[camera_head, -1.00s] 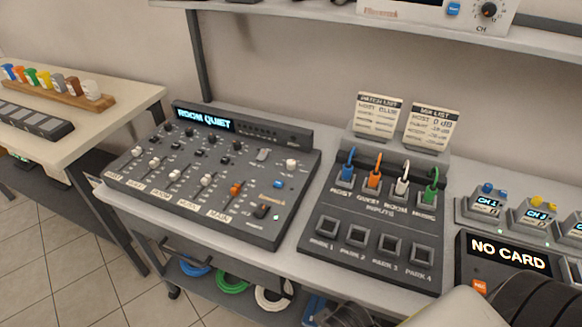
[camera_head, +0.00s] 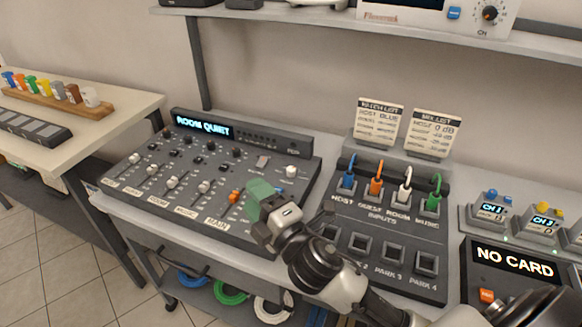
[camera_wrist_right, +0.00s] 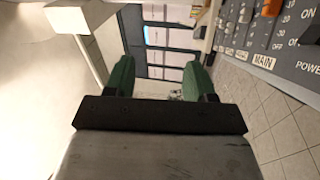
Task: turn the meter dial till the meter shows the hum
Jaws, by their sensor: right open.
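The meter (camera_head: 425,12) is a white box on the upper shelf, cut off by the top edge of the head view, so most of its screen is hidden. Its dial (camera_head: 490,13) is a dark round knob with an orange mark, above the letters CH. My right gripper (camera_head: 262,198) has green fingers and hangs in front of the mixer's right part, well below and left of the dial. In the right wrist view its fingers (camera_wrist_right: 160,80) stand apart with nothing between them. My left gripper is not in view.
The shelf's front edge (camera_head: 350,30) runs above the bench. The mixer (camera_head: 120,185) shows ROOM QUIET. A patch panel (camera_head: 345,245) with several coloured plugs and two list cards stand beside it. A NO CARD display (camera_head: 514,262) is at the right.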

